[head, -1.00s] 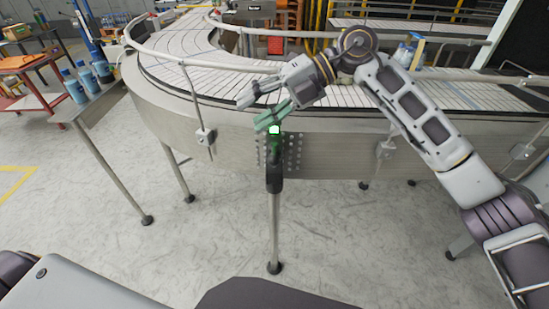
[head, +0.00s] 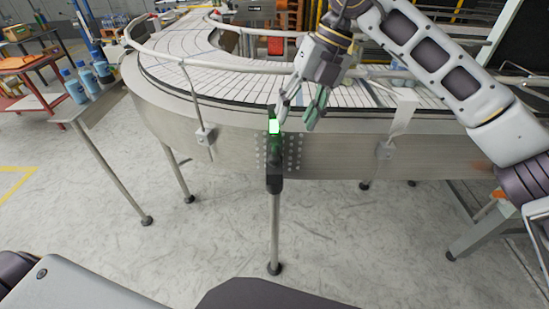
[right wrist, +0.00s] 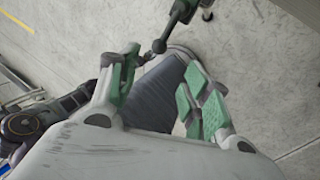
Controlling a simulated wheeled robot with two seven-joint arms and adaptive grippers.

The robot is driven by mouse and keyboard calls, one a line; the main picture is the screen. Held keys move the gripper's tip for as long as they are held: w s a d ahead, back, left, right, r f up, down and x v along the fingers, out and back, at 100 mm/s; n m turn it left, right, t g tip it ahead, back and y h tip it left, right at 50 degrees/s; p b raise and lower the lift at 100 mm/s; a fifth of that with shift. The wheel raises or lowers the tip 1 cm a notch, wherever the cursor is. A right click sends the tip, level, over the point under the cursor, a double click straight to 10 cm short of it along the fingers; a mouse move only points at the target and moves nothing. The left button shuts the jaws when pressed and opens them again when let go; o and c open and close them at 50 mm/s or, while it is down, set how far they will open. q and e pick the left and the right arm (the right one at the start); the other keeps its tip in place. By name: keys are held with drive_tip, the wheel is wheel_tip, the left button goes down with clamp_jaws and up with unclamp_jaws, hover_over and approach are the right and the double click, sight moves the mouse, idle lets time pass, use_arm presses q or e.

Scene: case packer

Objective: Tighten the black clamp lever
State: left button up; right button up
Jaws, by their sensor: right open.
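The black clamp lever (head: 274,156) stands at the front of the curved conveyor's side plate, above a support leg. A bright green patch shows at its top. In the right wrist view a dark lever-like part with a round end (right wrist: 159,46) shows at the top, just past the fingertips; I take it for the same lever. My right gripper (head: 299,112) is open and empty, its fingers pointing down just right of and above the lever, apart from it. Its green-padded fingers also show spread in the right wrist view (right wrist: 162,66). My left gripper is out of view.
The curved conveyor (head: 220,118) with its side rail fills the space behind the lever. Brackets (head: 205,136) stick out from its side. A side table with blue bottles (head: 75,88) stands at left. The floor in front is clear.

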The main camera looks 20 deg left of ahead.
sight(276, 155)
drive_tip(key=shift+p+x, duration=1.25)
drive_tip(key=shift+x, duration=5.65)
drive_tip(key=shift+s, duration=0.1)
clamp_jaws()
